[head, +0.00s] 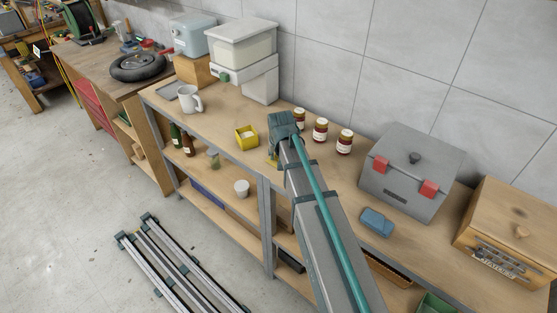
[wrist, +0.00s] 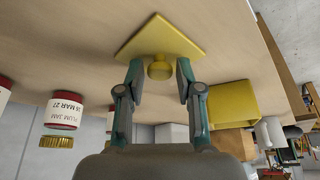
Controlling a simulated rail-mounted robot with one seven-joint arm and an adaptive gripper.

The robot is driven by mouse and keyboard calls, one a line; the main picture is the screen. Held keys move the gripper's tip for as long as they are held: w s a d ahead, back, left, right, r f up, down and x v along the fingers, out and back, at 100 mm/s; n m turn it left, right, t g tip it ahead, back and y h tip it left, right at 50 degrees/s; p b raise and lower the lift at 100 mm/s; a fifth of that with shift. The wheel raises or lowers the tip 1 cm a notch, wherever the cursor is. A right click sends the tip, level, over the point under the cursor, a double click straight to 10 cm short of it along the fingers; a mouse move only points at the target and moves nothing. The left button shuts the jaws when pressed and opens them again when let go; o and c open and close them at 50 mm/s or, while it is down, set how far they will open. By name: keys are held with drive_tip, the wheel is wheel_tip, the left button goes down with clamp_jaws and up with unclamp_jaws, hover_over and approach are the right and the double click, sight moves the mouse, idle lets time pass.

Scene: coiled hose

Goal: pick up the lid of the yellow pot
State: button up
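The yellow lid (wrist: 160,36) is a flat square plate with a round knob (wrist: 160,69). It appears to lie on the bench top, knob towards my gripper. The yellow pot (head: 246,137) stands uncovered beside it, to the left in the head view; it also shows at the right in the wrist view (wrist: 234,103). My gripper (wrist: 159,76) is open, with a finger on each side of the knob and a small gap on both sides. In the head view my gripper (head: 277,150) and arm hide most of the lid.
Several jam jars (head: 320,130) stand right of my gripper near the wall. A white mug (head: 189,98) and a lidded white container (head: 243,60) are to the left. A grey box with red latches (head: 408,175), a blue block (head: 377,222) and a wooden box (head: 508,235) are to the right.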

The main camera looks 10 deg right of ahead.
drive_tip(key=c, duration=0.5)
drive_tip(key=shift+r, duration=0.2)
